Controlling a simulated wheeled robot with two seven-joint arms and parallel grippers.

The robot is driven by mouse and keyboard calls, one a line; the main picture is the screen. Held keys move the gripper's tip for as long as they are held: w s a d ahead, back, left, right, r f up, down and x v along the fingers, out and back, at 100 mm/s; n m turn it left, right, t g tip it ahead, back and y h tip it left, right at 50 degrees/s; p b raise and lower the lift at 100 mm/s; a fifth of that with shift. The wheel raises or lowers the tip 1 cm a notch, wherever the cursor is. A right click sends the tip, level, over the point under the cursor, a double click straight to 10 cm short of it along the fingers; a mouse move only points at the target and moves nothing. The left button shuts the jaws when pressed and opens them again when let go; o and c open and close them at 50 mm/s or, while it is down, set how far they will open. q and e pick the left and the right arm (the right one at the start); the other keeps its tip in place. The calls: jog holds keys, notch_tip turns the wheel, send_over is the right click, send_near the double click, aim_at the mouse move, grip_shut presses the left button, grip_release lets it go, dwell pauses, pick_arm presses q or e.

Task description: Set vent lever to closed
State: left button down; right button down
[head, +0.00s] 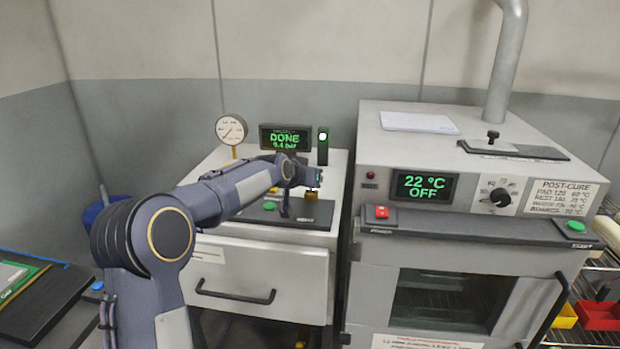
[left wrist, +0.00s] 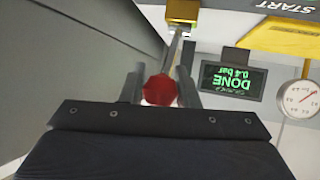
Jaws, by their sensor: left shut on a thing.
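My left gripper (head: 316,181) is over the top of the left-hand machine (head: 225,248), near the right end of its black control panel (head: 295,222). In the left wrist view, which is upside down, the gripper is shut on a red knob (left wrist: 160,90) at the end of a thin metal rod (left wrist: 174,50). This looks like the vent lever. In the head view the knob is hidden by the gripper and I cannot tell its setting. The machine's display (head: 285,138) reads DONE, 0.4 bar. My right gripper is not in view.
A round gauge (head: 231,129) and a green-lit tower (head: 323,146) stand at the machine's back. A green button (head: 269,206) sits on the panel. The oven (head: 455,250) stands close on the right, with a black slider (head: 493,137) on top and a display (head: 424,187) reading 22 °C OFF.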

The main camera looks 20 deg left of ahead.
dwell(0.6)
pick_arm(q)
jog(key=c, duration=1.4)
grip_release()
jog(key=shift+f, duration=0.1)
jog(key=o, duration=0.3)
jog(key=shift+w, duration=0.15)
jog(key=b+v, duration=0.2)
jog(key=v, duration=0.6)
